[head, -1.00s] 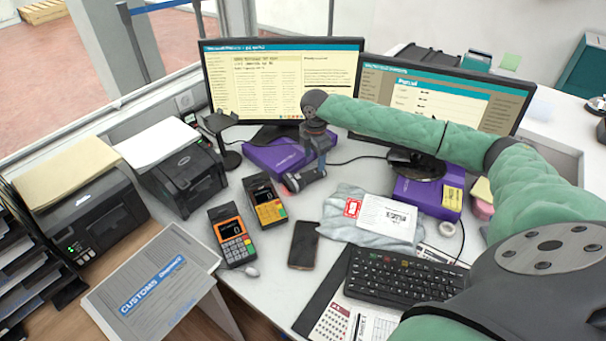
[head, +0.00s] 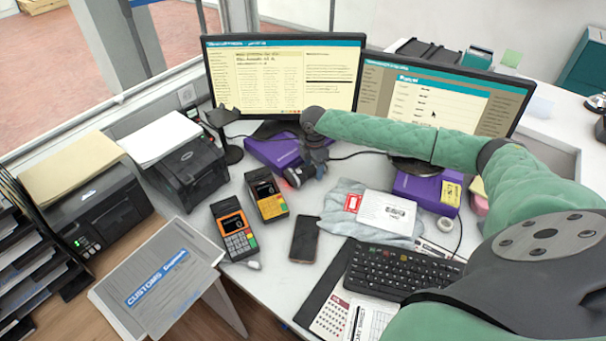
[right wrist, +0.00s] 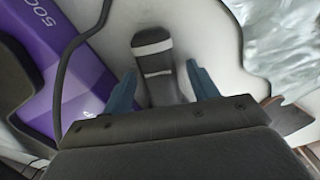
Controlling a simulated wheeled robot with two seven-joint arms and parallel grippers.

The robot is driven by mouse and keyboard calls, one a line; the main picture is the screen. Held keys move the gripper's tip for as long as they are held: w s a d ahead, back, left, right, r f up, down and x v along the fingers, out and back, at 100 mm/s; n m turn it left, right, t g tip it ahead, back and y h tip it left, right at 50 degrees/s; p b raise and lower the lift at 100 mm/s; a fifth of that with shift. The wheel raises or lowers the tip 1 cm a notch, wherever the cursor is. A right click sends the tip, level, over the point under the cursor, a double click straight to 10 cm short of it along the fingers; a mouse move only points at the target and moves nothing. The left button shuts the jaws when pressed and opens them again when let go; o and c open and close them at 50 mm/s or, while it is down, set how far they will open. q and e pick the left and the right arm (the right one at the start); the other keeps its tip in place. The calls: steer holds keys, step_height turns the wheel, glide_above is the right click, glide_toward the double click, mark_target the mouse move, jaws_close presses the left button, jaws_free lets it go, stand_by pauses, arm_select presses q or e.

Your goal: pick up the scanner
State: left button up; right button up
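The scanner (right wrist: 153,55) shows in the right wrist view as a dark grey body with a pale band. It lies on the white counter, between and ahead of the blue fingertips of my right gripper (right wrist: 161,88). The gripper is open, with gaps on both sides of the scanner. In the head view my right gripper (head: 315,170) hangs low by the purple box in front of the left monitor. The dark scanner (head: 293,177) is partly hidden there by the gripper. My left gripper is not in view.
A purple box (head: 270,150) lies close on the left, with a black cable (right wrist: 68,75) running past the gripper. A grey plastic parcel (head: 342,205) lies to the right. Two card terminals (head: 236,232) and a phone (head: 304,240) lie nearer. Monitors (head: 285,75) stand behind.

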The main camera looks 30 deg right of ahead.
steer(key=c, duration=1)
steer(key=shift+o, duration=0.2)
steer(key=shift+r, duration=0.1)
